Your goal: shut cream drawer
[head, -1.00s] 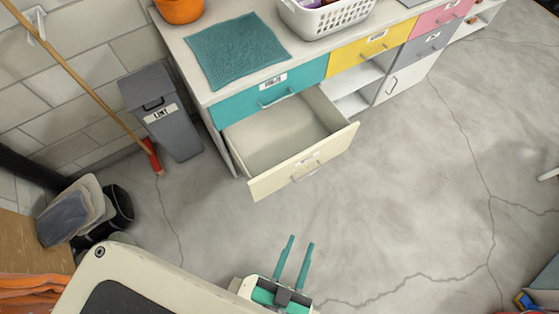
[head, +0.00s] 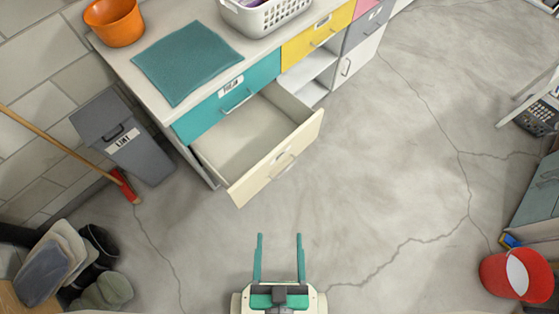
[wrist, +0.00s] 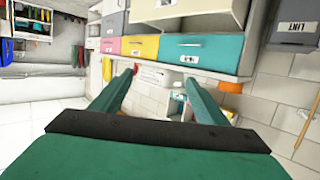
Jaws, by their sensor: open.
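The cream drawer (head: 275,174) is pulled well out of the cabinet, under the teal drawer (head: 228,104). It looks empty, and its front has a metal handle and a label. My gripper (head: 279,238) is open and empty in front of the drawer, at the lower middle of the head view. Its two teal fingers point toward the drawer front with a clear gap of floor between. In the wrist view the cream drawer (wrist: 185,12) shows at the top edge, partly cut off, beyond my open fingers (wrist: 160,80).
A grey lint bin (head: 122,135) and a broom (head: 124,184) stand left of the cabinet. Shoes (head: 60,265) lie at the lower left. The counter holds a teal cloth (head: 187,62). Floor before the drawer is clear.

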